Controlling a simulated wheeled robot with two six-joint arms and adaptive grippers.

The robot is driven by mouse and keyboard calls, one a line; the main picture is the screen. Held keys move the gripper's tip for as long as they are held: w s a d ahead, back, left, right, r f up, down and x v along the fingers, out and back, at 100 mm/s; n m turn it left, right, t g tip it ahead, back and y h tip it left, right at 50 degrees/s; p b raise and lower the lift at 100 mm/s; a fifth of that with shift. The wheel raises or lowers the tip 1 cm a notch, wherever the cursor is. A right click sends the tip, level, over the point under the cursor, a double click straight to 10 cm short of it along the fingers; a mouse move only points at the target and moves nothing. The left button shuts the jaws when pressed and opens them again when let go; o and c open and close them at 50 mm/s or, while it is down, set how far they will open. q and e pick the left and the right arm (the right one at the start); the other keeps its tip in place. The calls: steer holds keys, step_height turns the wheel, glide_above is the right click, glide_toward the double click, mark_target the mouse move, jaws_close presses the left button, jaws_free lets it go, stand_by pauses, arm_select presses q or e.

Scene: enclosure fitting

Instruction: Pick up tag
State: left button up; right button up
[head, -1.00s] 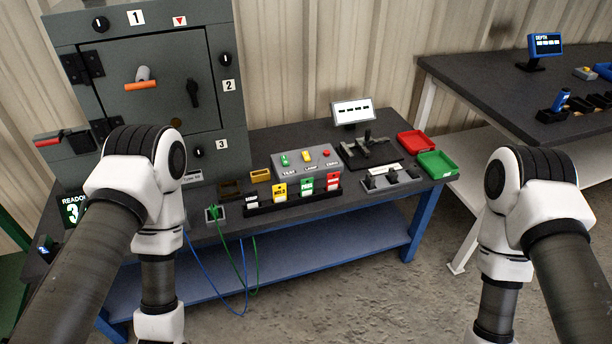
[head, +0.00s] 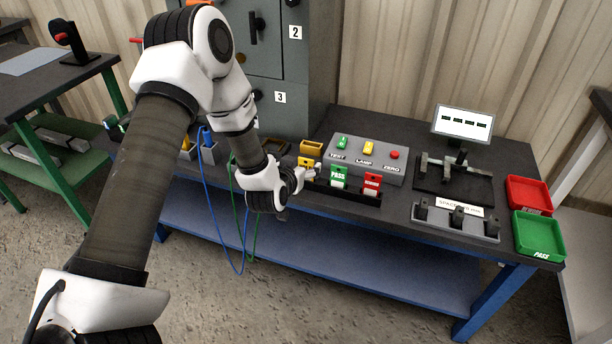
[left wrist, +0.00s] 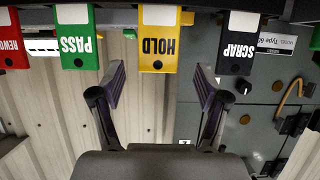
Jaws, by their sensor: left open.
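A row of tags stands in a black rack (head: 350,193) at the table's front. The yellow HOLD tag (left wrist: 159,40), green PASS tag (left wrist: 77,38), black SCRAP tag (left wrist: 238,42) and red REWORK tag (left wrist: 12,40) show upside down in the left wrist view. In the head view the PASS tag (head: 338,177) and REWORK tag (head: 372,184) are clear, the HOLD tag (head: 305,162) is partly covered, and the SCRAP tag is hidden by my arm. My left gripper (left wrist: 160,82) is open and empty, its fingers spread either side of the HOLD tag's line. My right gripper is out of view.
A grey button box (head: 365,160) stands right behind the rack. A grey block with black clips (head: 455,222), a red tray (head: 530,195) and a green tray (head: 540,235) lie to the right. A grey cabinet (head: 290,60) stands behind. Blue and green cables (head: 240,245) hang at the front.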

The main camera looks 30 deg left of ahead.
arm_select(q)
steer(key=x, duration=0.2)
steer(key=shift+w+d+f, duration=0.1)
steer(key=shift+w, duration=0.2)
steer(key=shift+s, duration=0.1)
steer(key=c, duration=1)
steer(key=shift+c, duration=0.2)
